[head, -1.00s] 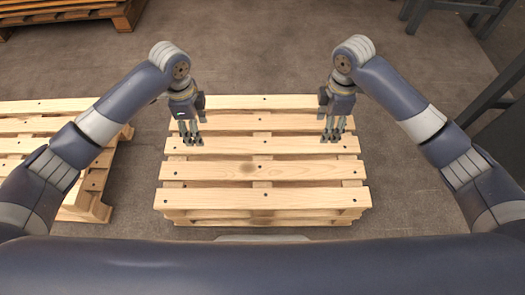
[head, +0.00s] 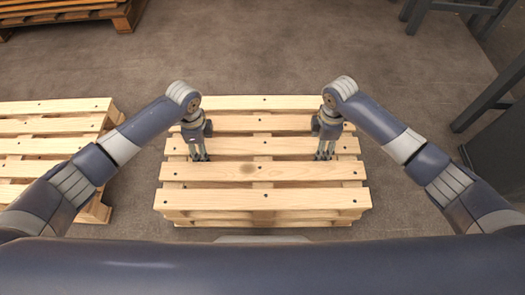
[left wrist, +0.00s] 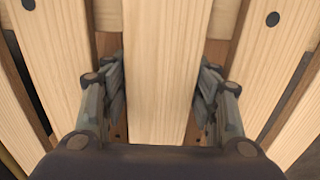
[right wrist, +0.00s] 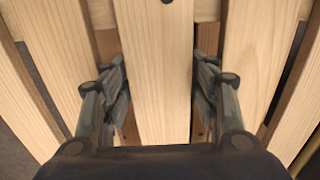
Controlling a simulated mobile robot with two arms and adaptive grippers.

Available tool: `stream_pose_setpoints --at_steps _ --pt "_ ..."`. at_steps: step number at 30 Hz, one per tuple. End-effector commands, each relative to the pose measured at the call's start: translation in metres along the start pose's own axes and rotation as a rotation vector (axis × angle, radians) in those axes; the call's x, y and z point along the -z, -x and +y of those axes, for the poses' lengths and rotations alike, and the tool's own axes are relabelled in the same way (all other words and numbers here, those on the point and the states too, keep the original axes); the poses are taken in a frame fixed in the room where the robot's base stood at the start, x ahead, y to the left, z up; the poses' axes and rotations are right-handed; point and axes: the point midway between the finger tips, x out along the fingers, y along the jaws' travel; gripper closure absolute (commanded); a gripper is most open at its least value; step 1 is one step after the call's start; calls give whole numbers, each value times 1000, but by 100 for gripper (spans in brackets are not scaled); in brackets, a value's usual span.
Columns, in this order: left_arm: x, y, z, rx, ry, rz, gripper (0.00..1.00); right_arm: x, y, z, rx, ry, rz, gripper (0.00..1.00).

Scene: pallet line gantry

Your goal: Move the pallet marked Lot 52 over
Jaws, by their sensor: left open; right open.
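A pale wooden pallet (head: 265,172) lies flat in front of me in the head view, with more boards visible beneath its near edge. No lot marking is readable on it. My left gripper (head: 201,157) is down at the left part of its middle slat. In the left wrist view its open fingers stand on both sides of that slat (left wrist: 165,75), tips down in the gaps. My right gripper (head: 324,156) is open around the same slat (right wrist: 157,75) on the right part. Whether the fingers touch the wood I cannot tell.
Another pale pallet (head: 50,145) lies to the left, a narrow floor gap away. A darker brown pallet stack (head: 75,20) is at the far left. Dark metal frames (head: 455,8) stand at the right. The floor (head: 270,55) beyond the pallet is clear.

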Motion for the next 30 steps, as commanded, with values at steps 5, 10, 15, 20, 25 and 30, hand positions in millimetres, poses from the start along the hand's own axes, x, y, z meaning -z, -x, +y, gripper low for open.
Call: stream_pose_setpoints --at_steps 5,10,15,20,25,30 --pt "0 0 0 0 0 0 50 0 0 0 0 0 0 50" --pt "0 0 0 0 0 1 88 0 0 0 0 1 1 88" --pt "0 0 0 0 0 1 100 0 0 0 0 1 1 100" --pt "1 2 -1 2 0 2 100 1 2 1 -3 1 2 100" --pt "1 4 -1 2 0 3 100 1 4 1 -3 0 2 100" --pt "1 12 -1 2 0 3 100 1 11 1 -3 0 2 100"
